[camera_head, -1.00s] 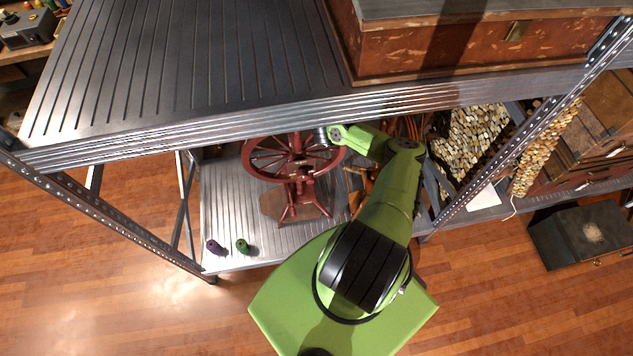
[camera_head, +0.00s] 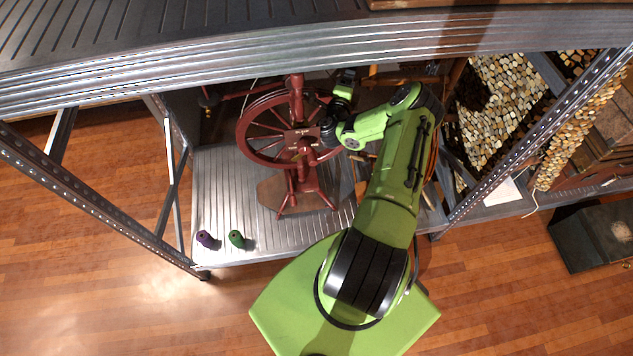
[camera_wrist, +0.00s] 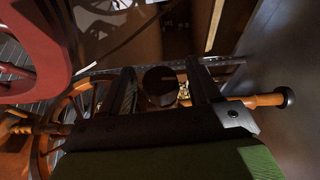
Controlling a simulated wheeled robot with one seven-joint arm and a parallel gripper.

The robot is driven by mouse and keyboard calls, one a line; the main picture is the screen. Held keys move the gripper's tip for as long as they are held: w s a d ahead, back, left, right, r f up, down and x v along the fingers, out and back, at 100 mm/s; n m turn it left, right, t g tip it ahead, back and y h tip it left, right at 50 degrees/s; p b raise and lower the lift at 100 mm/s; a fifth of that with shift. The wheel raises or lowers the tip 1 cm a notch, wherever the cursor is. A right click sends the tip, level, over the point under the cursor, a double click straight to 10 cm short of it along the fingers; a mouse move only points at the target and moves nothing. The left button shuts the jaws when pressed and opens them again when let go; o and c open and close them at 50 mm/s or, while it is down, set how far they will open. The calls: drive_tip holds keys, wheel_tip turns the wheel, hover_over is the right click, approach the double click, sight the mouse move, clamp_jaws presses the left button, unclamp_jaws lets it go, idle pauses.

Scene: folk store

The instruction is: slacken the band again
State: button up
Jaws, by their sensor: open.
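A dark red spinning wheel (camera_head: 301,150) stands upright on the lower metal shelf in the head view. Its red rim (camera_wrist: 38,50) fills the left of the wrist view. My gripper (camera_wrist: 162,72) is open, with its two dark fingers apart. A dark round knob-like thing (camera_wrist: 160,88) shows between the fingers; I cannot tell whether they touch it. In the head view my gripper (camera_head: 346,82) is beside the wheel's right side, under the upper shelf, its fingertips hard to make out. The band cannot be made out clearly, so its tension cannot be told.
A purple spool (camera_head: 205,239) and a green spool (camera_head: 237,239) stand at the lower shelf's front left. The upper shelf edge (camera_head: 230,62) hangs above the arm. An orange wooden wheel (camera_wrist: 72,108) and a black-tipped turned rod (camera_wrist: 268,100) lie close around my gripper.

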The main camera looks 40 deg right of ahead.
drive_tip(key=shift+f+m+t+h+b, duration=0.15)
drive_tip(key=shift+m+t+h+b, duration=0.55)
drive_tip(key=shift+b, duration=3.2)
drive_tip(key=shift+f+m+t+h+b, duration=0.15)
drive_tip(key=shift+h+b, duration=0.95)
drive_tip(key=shift+b, duration=2.75)
